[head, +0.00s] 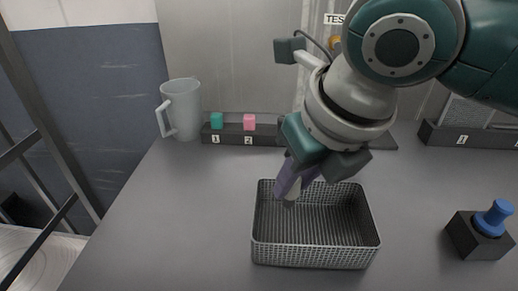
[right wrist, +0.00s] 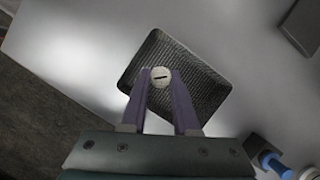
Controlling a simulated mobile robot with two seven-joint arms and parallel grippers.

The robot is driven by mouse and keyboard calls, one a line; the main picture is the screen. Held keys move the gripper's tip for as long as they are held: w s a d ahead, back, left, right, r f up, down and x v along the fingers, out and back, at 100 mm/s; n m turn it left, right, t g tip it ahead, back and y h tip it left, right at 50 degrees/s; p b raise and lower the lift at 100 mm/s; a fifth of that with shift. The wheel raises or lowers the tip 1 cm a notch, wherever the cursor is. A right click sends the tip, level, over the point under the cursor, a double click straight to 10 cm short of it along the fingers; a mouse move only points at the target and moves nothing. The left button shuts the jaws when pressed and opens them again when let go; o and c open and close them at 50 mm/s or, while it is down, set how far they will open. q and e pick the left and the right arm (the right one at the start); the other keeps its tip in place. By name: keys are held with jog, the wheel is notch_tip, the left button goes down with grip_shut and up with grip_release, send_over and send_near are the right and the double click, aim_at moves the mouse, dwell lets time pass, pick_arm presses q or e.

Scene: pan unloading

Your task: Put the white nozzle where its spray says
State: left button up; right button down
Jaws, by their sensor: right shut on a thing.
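My right gripper (head: 291,185) points down over the back left part of the dark mesh basket (head: 318,258). Its purple fingers are shut on a white nozzle (right wrist: 160,76), which shows as a pale round end with a dark slot between the fingertips in the right wrist view. In the head view the white nozzle (head: 293,193) is mostly hidden by the fingers. The basket also shows below it in the right wrist view (right wrist: 205,105) and looks empty where visible. No spray is seen. My left gripper is not in view.
A blue-topped black block (head: 478,238) is at right; another rack (head: 465,138) stands behind. The left table is clear.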

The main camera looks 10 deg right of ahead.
jog(key=shift+f+b, duration=0.35)
jog(key=shift+f, duration=2.4)
jog(key=shift+f, duration=0.1)
jog(key=shift+f, duration=0.1)
jog(key=c, duration=0.7)
grip_release()
jog(key=shift+o, duration=0.2)
